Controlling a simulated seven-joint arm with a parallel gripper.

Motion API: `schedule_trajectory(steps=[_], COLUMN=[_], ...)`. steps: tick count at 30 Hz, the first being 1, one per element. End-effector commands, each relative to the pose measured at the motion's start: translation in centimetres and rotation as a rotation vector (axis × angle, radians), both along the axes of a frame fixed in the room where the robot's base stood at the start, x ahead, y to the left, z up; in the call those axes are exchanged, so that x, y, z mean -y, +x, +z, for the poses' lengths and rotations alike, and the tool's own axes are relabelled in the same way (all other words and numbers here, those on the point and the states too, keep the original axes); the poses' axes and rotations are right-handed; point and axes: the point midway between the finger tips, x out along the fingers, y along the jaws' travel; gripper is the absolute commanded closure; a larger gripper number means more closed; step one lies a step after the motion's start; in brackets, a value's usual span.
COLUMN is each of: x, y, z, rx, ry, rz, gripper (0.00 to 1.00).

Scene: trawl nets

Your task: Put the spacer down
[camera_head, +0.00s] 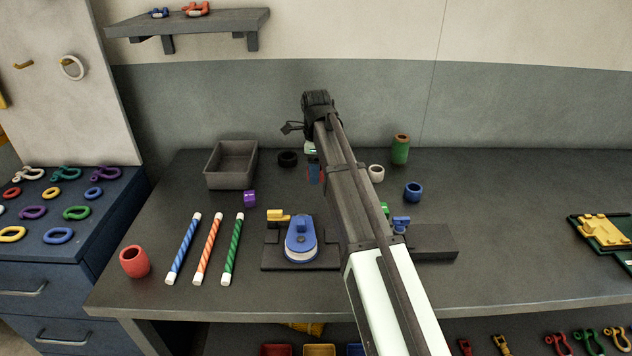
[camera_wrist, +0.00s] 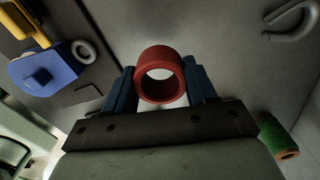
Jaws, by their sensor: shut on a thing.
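My gripper (camera_wrist: 160,80) is shut on a red ring-shaped spacer (camera_wrist: 160,53) in the wrist view. One blue finger presses each side, and the spacer's hole faces the camera. In the head view my gripper (camera_head: 314,173) is over the back middle of the bench, mostly hidden behind my arm. Only a thin red edge of the spacer (camera_head: 309,175) shows there beside a blue finger. I cannot tell whether the spacer touches the bench.
On the bench (camera_head: 480,200) stand a black ring (camera_head: 287,158), a white ring (camera_head: 376,170), a blue ring (camera_head: 413,192), a green cylinder (camera_head: 401,150), a grey bin (camera_head: 226,181) and a fixture with a blue block (camera_head: 302,235). The right side of the bench is largely clear.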

Motion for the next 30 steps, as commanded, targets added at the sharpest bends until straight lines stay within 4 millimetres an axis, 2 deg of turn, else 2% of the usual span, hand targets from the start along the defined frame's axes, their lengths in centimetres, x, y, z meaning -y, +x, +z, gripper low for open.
schedule_trajectory(steps=[1, 6, 11, 14, 16, 24, 27, 30], x=[0.0, -0.5, -3.4, -6.7, -9.6, -20.8, -23.8, -25.7], y=[0.1, -0.1, -0.8, -1.1, -0.5, 4.6, 6.9, 9.3], z=[0.8, 2.2, 2.4, 2.1, 1.9, 2.1, 2.3, 2.5], rx=[0.001, 0.000, -0.004, -0.012, -0.017, -0.036, -0.035, -0.032], ry=[0.001, 0.000, 0.000, -0.003, -0.005, -0.012, -0.012, -0.012], rz=[0.000, 0.007, 0.046, 0.089, 0.122, 0.224, 0.238, 0.237], gripper=[0.74, 0.74, 0.74, 0.74, 0.74, 0.74, 0.74, 0.74])
